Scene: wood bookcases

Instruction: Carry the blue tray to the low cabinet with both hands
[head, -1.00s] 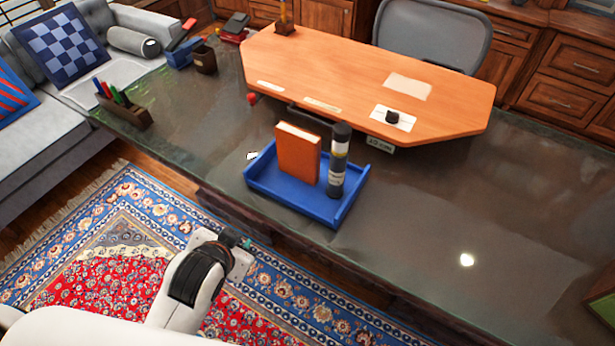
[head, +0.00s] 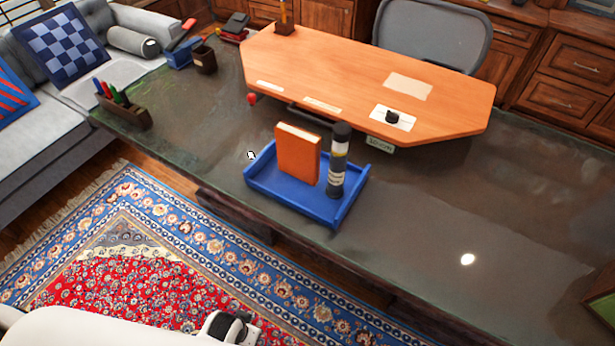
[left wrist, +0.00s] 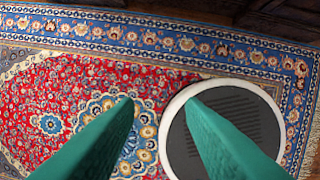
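The blue tray (head: 290,200) rests near the front edge of the dark stone-topped desk (head: 410,230) in the head view. An orange book (head: 297,154) and a dark cylindrical bottle (head: 338,160) stand upright in it. My left arm shows low at the bottom of the head view, well short of the tray, and its fingers are out of that picture. In the left wrist view my left gripper (left wrist: 160,98) has its two green fingers apart, with nothing between them but the rug below. My right gripper is not in view. I cannot tell which furniture is the low cabinet.
An orange wooden top (head: 350,75) lies behind the tray. A pen holder (head: 124,105) stands at the desk's left end. Wooden drawers (head: 555,100) and a grey chair (head: 430,35) are at the back. A patterned rug (head: 150,240) lies in front.

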